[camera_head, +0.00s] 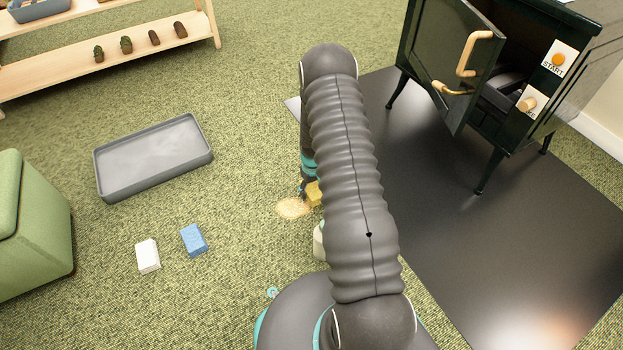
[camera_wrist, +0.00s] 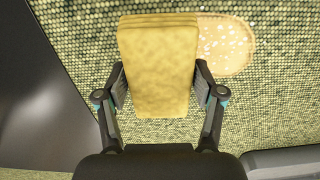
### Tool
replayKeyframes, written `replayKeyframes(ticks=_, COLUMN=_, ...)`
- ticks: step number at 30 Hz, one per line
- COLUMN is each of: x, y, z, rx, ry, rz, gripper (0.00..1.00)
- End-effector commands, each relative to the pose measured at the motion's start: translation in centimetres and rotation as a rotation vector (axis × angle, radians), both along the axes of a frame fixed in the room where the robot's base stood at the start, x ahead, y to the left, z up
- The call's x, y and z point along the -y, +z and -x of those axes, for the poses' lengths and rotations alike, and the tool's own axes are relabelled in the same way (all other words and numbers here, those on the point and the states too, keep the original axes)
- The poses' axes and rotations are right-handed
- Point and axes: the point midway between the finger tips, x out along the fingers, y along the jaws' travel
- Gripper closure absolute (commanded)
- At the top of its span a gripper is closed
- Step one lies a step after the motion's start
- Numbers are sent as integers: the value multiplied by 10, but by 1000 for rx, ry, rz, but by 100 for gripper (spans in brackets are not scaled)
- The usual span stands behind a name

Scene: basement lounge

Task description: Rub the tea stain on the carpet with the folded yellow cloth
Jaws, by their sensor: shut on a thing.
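My gripper (camera_wrist: 160,88) is shut on the folded yellow cloth (camera_wrist: 157,65), with one finger on each side of it in the wrist view. The tea stain (camera_wrist: 226,45) is a pale tan patch with light specks on the green carpet. In the wrist view it shows just right of the cloth's far end, and the cloth hides its left edge. In the head view the stain (camera_head: 293,208) lies left of my arm, and a bit of the cloth (camera_head: 314,193) shows at its upper right. My arm hides most of the gripper there. I cannot tell whether the cloth touches the carpet.
A grey tray (camera_head: 152,183) lies on the carpet at left. A white block (camera_head: 148,256) and a blue sponge (camera_head: 194,240) lie below it. A green ottoman (camera_head: 30,225) stands at far left. A dark stove (camera_head: 500,75) with its door open stands on a black floor plate (camera_head: 450,240) at right.

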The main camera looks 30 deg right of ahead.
Motion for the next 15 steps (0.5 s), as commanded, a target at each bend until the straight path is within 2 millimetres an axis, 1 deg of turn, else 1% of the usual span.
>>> replayKeyframes(ticks=1, x=0, y=8, z=0, rx=1, ry=1, rz=0, gripper=60)
replayKeyframes(ticks=9, x=-2, y=30, z=-1, rx=1, ry=3, rz=0, gripper=60)
replayKeyframes(ticks=15, x=-2, y=34, z=-1, rx=1, ry=4, rz=0, gripper=60)
